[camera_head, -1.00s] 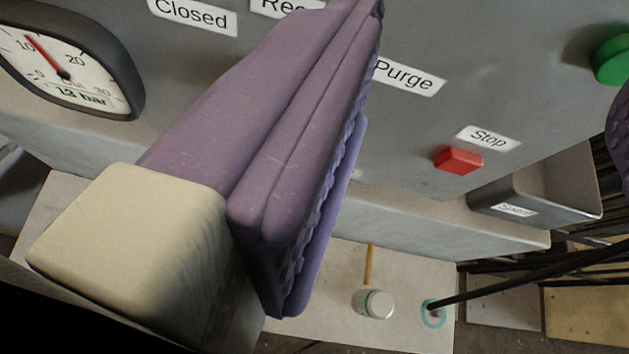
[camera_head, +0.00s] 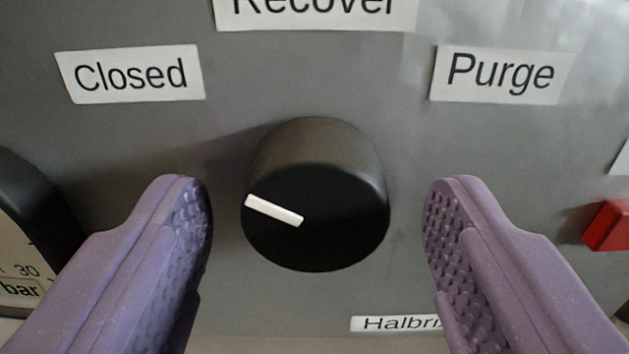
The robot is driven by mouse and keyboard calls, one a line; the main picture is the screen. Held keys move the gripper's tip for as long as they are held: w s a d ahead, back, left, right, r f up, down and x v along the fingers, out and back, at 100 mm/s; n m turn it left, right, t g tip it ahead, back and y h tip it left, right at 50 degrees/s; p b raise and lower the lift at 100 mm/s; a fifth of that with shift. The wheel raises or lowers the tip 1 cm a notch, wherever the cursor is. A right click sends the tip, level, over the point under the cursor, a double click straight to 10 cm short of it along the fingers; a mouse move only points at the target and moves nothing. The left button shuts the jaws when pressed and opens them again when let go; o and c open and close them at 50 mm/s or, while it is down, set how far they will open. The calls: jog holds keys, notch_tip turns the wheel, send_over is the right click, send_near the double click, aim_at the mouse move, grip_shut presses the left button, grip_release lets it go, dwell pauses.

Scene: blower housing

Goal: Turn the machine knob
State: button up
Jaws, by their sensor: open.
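The machine knob (camera_head: 335,220) is a black round dial on the grey panel, in the middle of the view. Its white pointer mark (camera_head: 274,210) points left and slightly up, below the "Closed" label (camera_head: 130,74). The "Recover" label (camera_head: 316,12) is above the knob, cut by the top edge. The "Purge" label (camera_head: 501,74) is at upper right. My gripper (camera_head: 317,210) is open, with one purple finger left of the knob and one right of it. A gap shows on each side, so neither finger appears to touch it.
A red button (camera_head: 608,226) is at the right edge, beyond the right finger. A dark-rimmed gauge (camera_head: 30,215) is at the left edge, beside the left finger. A small label reading "Halbri…" (camera_head: 396,324) is below the knob, partly covered by the right finger.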

jog(key=c, duration=1)
jog(key=shift+c, duration=0.2)
jog(key=shift+m, duration=0.4)
jog(key=m, duration=1.1)
jog(key=shift+a+p, duration=0.1)
jog(key=shift+p, duration=0.2)
jog(key=o, duration=1)
jog(key=shift+o, duration=0.2)
